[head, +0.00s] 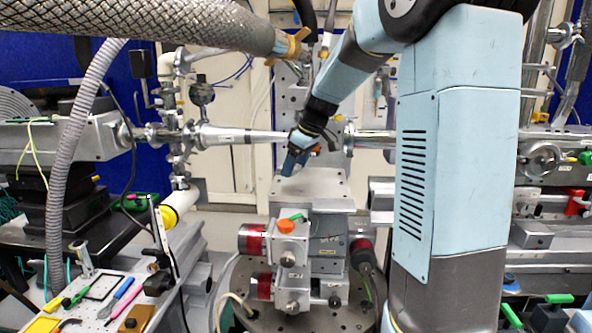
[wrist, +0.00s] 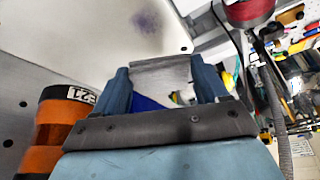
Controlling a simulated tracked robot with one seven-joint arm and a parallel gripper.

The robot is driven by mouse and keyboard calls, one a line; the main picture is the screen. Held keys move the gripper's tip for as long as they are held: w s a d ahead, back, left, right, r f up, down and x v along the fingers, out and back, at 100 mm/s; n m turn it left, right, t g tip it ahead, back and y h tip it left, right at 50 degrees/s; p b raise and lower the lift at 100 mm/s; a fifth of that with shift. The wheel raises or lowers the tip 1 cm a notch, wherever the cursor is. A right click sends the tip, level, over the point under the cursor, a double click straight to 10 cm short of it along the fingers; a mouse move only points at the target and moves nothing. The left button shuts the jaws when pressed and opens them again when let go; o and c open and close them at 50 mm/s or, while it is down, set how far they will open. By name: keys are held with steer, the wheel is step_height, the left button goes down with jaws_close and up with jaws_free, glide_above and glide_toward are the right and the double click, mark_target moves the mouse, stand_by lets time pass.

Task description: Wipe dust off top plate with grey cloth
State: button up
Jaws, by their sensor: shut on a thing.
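The top plate (head: 325,187) is a flat grey metal plate on the motor stage in the middle of the head view. In the wrist view, its pale surface (wrist: 60,30) fills the upper left and bears a dark purplish smudge of dust (wrist: 146,21). My gripper (head: 293,162) is just over the plate's back left part in the head view. In the wrist view, my gripper (wrist: 163,85) has its blue fingers shut on the grey cloth (wrist: 160,72), which spans between them close to the plate. Whether the cloth touches the plate cannot be told.
A horizontal beam pipe (head: 240,136) runs behind my gripper, and a braided hose (head: 170,22) hangs above left. Red-capped motors (head: 252,238) and an orange knob (head: 286,226) sit below the plate's front. A tool board (head: 95,295) stands at the lower left.

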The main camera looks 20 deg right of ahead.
mark_target(296, 168)
steer(key=shift+r, duration=0.15)
steer(key=shift+r, duration=1.4)
